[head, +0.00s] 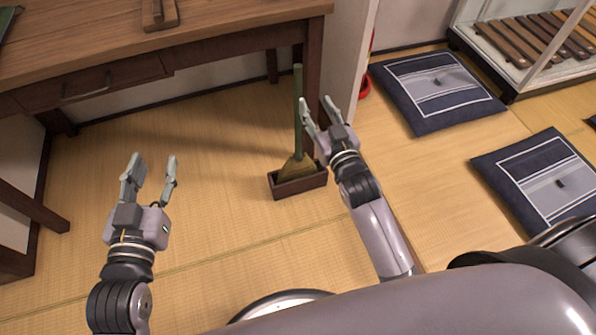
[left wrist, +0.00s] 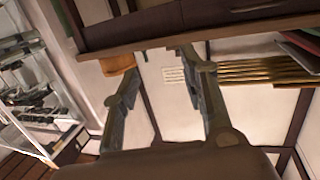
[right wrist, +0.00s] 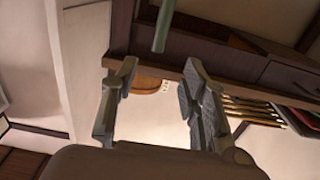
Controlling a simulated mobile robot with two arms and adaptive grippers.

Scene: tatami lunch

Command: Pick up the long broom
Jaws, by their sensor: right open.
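The broom (head: 298,120) stands upright with a green handle and a yellow-brown bristle head. Its head sits in a small dark wooden box (head: 298,186) on the tatami floor, by the table leg. My right gripper (head: 318,110) is open and empty, just right of the handle in the head view. In the right wrist view the handle's end (right wrist: 163,28) shows beyond the open fingers (right wrist: 155,85), not between them. My left gripper (head: 150,165) is open and empty over the floor at the left; its open fingers also show in the left wrist view (left wrist: 160,60).
A wooden desk (head: 200,35) with a drawer stands behind the broom. A white wall end (head: 345,60) is right of it. Blue cushions (head: 435,88) lie at the right, near a glass case (head: 520,45).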

